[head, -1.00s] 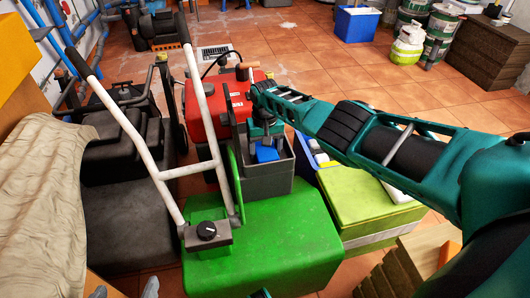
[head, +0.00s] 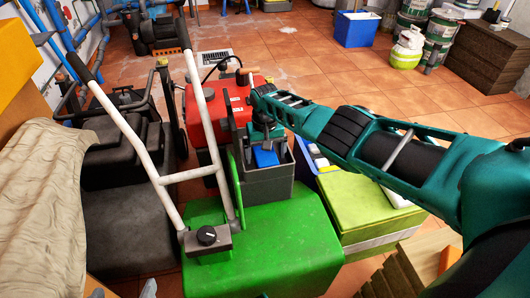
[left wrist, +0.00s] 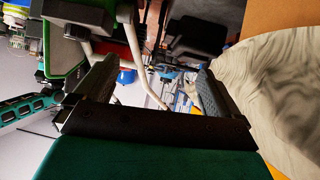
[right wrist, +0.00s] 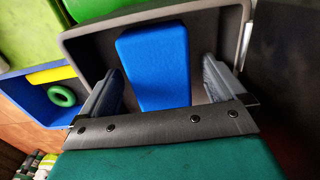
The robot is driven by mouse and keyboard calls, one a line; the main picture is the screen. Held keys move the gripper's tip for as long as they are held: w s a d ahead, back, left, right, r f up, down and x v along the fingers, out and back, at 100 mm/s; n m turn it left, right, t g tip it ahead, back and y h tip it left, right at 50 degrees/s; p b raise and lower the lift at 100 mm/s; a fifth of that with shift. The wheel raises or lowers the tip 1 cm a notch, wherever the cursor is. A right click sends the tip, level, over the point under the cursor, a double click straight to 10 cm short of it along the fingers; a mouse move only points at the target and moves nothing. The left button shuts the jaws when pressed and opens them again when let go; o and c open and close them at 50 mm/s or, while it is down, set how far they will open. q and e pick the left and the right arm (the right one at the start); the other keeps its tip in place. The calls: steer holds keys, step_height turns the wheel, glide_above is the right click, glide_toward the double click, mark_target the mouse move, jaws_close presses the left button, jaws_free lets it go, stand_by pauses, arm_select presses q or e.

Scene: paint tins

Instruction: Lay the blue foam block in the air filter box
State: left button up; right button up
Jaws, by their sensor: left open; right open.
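The blue foam block (head: 265,157) is inside the grey air filter box (head: 268,188), behind the green machine cover. In the right wrist view the block (right wrist: 157,62) lies within the walls of the box (right wrist: 238,25). My right gripper (head: 268,140) is over the box, and in its own wrist view its open fingers (right wrist: 163,85) stand on either side of the block with gaps showing. The block's lower end is partly hidden by the gripper. My left gripper (left wrist: 155,88) is open and empty in its wrist view, away from the box.
A white-handled green machine (head: 265,245) stands in front of the box, its handle rising to the left. A red machine (head: 228,100) is behind. A blue bin (head: 308,160) and a lime-green case (head: 365,205) stand to the right. A draped cloth (head: 45,200) is at left.

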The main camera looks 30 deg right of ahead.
mark_target(265, 153)
arm_select(q)
steer(key=shift+y, duration=0.3)
steer(key=r+p, duration=0.1)
steer(key=p, duration=0.1)
steer(key=a+r+p, duration=0.1)
steer(key=p, duration=0.1)
steer(key=s+r+p, duration=0.1)
steer(key=r+p, duration=0.1)
steer(key=shift+a+p, duration=0.3)
arm_select(e)
step_height(265, 153, up, 12)
arm_select(q)
steer(key=shift+w+r, duration=0.1)
